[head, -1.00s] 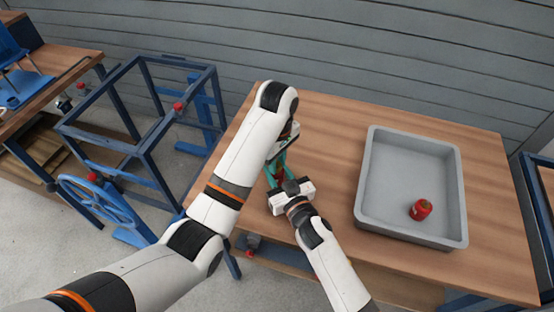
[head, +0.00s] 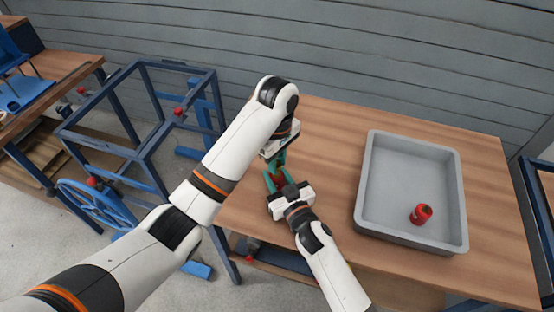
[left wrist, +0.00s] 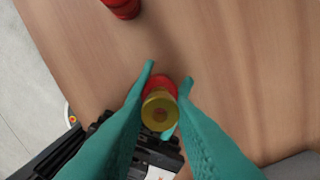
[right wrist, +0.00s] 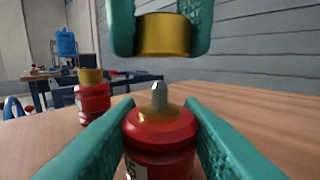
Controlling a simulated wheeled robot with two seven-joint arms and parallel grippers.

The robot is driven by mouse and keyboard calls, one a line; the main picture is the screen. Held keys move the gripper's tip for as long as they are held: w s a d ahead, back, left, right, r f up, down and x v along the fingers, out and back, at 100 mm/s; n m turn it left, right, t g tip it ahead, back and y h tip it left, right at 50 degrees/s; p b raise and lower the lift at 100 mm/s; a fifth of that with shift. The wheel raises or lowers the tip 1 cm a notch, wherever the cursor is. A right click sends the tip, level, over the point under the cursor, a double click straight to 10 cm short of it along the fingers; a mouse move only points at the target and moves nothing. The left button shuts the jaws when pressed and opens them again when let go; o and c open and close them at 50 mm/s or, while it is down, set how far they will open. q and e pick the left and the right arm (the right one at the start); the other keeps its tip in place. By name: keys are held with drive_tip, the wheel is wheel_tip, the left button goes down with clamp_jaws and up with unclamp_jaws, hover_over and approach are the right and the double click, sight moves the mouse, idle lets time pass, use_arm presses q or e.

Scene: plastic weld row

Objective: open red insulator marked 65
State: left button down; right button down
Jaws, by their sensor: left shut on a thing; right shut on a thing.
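The red insulator (right wrist: 160,140) stands upright, its top open with a grey metal pin showing. A white mark on its side is cut off and I cannot read it. My right gripper (head: 277,183) is shut on this red body from both sides. The gold cap (right wrist: 163,35) hangs above the pin with a clear gap, shut between the teal fingers of my left gripper (head: 275,161). In the left wrist view the gold cap (left wrist: 159,110) sits between the fingers, with the red body partly hidden behind it.
Another red insulator with a gold cap (right wrist: 93,97) stands on the wooden table (head: 330,140), close by on the left in the right wrist view. A grey tray (head: 366,180) on the right holds a red piece (head: 421,214). The table between is clear.

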use_arm(q)
drive_tip(key=shift+r, duration=0.1)
wheel_tip(320, 180, up, 3)
drive_tip(key=shift+w+r, duration=0.1)
drive_tip(key=shift+r, duration=0.35)
use_arm(e)
drive_tip(key=c, duration=0.9)
unclamp_jaws()
